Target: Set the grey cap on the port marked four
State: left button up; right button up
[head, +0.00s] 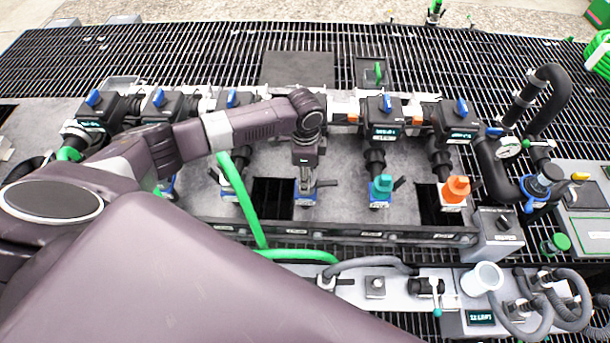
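My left gripper (306,184) points down over a port with a blue and white base (306,201) in the middle of the manifold. A small grey part shows between its fingertips, right at the port; it may be the grey cap, but the fingers hide most of it. A dark lever (328,183) sticks out to the right there. I cannot read the port's number. To the right, one port carries a teal cap (381,184) and another an orange cap (456,187). My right gripper is not in view.
Valves with blue handles (386,102) line the back, partly behind my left arm. A green hose (246,205) runs left of the gripper. A black pipe with a gauge (508,147) stands at right. A front bench carries a white cup (482,278) and hoses.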

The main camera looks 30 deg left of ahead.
pick_arm(q)
jog(key=o, duration=1.3)
notch_tip(320, 180, up, 12)
jog(key=shift+r, duration=0.1)
